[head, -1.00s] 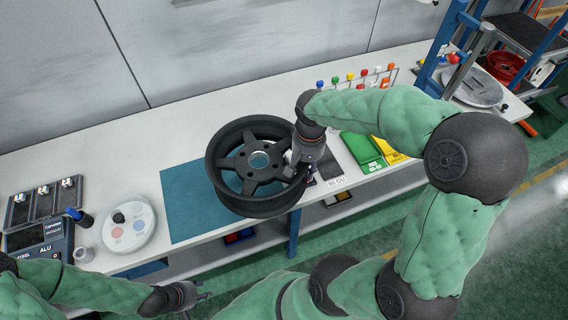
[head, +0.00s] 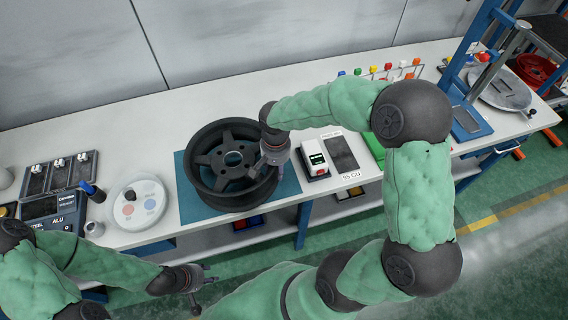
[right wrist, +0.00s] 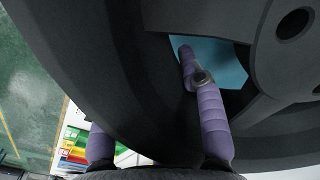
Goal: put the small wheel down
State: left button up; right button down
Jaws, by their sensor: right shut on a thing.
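The small wheel (head: 232,156), dark grey with several spokes, lies flat over the blue-teal mat (head: 289,190) on the white bench. I cannot tell whether it touches the mat. My right gripper (head: 258,172) is shut on the wheel's near right rim. In the right wrist view one purple finger (right wrist: 203,92) reaches inside the rim and the other (right wrist: 101,143) is outside it. The wheel (right wrist: 120,65) fills most of that view, with mat showing through a spoke gap. My left gripper (head: 205,286) is open and empty in front of the bench.
A round white disc (head: 138,203) and a scale (head: 52,214) stand left of the mat. A small white device with a red button (head: 315,160) and a dark plate (head: 341,153) lie to its right. A rack of coloured caps (head: 388,72) is behind. The bench behind the mat is clear.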

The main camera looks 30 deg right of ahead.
jog(key=shift+w+a+f, duration=0.3)
jog(key=shift+w+f, duration=0.05)
jog(key=shift+f, duration=0.05)
jog(key=shift+w+f+b, duration=0.1)
jog(key=shift+f+b, duration=0.25)
jog(key=shift+f, duration=1.35)
jog(key=c, duration=0.8)
grip_release()
jog(key=shift+o, duration=0.2)
jog(key=shift+s+a, duration=0.1)
jog(key=shift+s, duration=0.1)
